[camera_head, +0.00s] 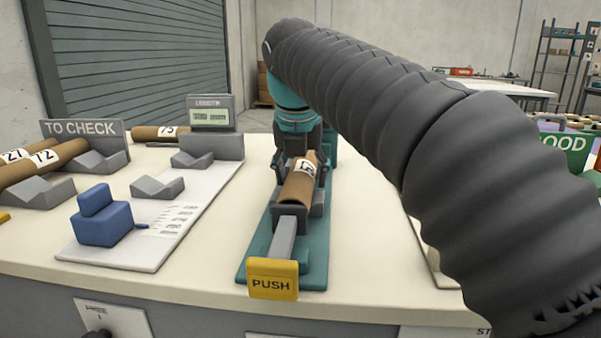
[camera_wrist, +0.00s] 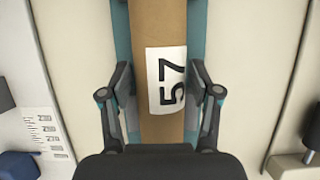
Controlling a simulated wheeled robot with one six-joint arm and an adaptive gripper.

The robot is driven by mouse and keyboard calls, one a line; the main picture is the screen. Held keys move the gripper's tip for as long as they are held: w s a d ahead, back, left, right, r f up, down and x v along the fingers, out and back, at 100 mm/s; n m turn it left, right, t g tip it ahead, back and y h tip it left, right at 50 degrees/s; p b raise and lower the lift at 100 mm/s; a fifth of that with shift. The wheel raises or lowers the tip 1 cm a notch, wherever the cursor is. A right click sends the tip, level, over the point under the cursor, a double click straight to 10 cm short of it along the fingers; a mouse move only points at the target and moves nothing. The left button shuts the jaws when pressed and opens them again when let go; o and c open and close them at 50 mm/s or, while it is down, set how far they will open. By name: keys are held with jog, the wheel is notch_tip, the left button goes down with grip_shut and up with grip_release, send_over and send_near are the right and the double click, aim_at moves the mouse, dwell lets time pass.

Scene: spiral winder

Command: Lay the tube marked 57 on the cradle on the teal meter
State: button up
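The tube marked 57 (camera_head: 299,184) is brown cardboard with a white label. It lies lengthwise along the teal meter (camera_head: 256,255), on its grey cradle (camera_head: 317,208), which is partly hidden. My gripper (camera_head: 306,165) is at the tube, one finger on each side. In the wrist view my gripper (camera_wrist: 161,88) looks open, with narrow teal gaps between the tube and the fingers; contact is hard to judge.
A yellow PUSH block (camera_head: 273,279) is at the meter's front end. To the left are a white length gauge (camera_head: 125,256) with a blue slider (camera_head: 103,220) and display (camera_head: 210,113), and a TO CHECK rack (camera_head: 85,129) with tubes. A green GOOD sign (camera_head: 565,150) stands right.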

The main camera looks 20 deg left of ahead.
jog(key=shift+r, duration=0.1)
jog(key=shift+r, duration=0.2)
jog(key=p+v, duration=0.3)
jog(key=v, duration=0.7)
jog(key=shift+v, duration=0.9)
jog(key=shift+s, duration=0.15)
